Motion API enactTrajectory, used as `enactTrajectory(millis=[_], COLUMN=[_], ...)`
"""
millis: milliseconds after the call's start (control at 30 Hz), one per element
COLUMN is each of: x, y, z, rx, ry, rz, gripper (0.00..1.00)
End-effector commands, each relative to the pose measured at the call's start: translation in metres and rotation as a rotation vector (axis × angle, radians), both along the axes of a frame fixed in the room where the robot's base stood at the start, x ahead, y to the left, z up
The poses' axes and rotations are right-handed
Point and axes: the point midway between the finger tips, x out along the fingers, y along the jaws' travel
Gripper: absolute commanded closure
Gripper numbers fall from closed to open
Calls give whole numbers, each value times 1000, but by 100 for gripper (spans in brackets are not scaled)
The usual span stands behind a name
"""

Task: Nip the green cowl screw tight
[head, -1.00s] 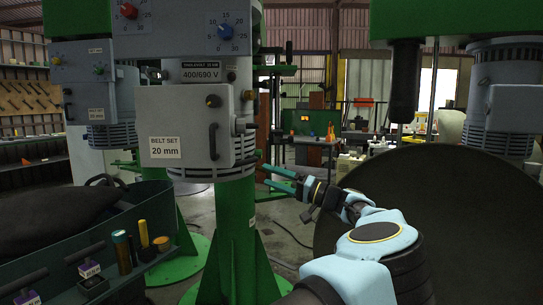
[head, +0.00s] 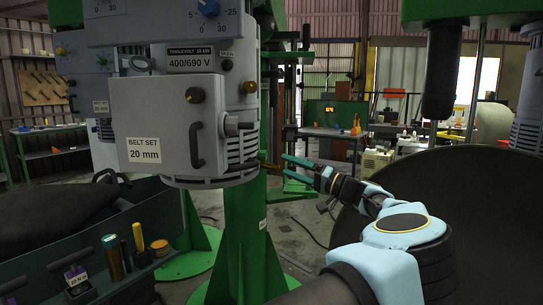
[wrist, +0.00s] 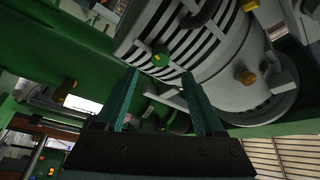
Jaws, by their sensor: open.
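The green cowl screw (wrist: 160,59) shows in the wrist view on the edge of the grey ribbed motor cowl (wrist: 185,45). It lies just beyond my fingertips, roughly centred between them in the picture. My gripper (wrist: 158,80) is open, with its two green fingers apart and nothing between them. In the head view my gripper (head: 285,168) is at the right of the motor cowl (head: 244,146), apart from it in the picture. I cannot make out the green screw in the head view.
A brass-coloured screw (wrist: 246,77) sits further along the cowl. A green column (head: 245,235) stands below the motor. A bin with a dark bag and small items (head: 125,255) is at lower left, and a large dark round vessel (head: 440,205) at right.

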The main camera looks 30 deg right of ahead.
Motion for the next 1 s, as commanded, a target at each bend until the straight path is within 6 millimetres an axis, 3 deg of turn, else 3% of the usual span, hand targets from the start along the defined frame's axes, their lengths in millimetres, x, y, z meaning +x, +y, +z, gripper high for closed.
enactTrajectory(millis=[200,400,800,1000], x=[36,57,64,64], y=[22,34,38,38], z=[14,17,16,16], rx=[1,1,0,-1], ry=[-1,-1,-1,-1], rz=[3,2,0,0], gripper=[30,30,30,50])
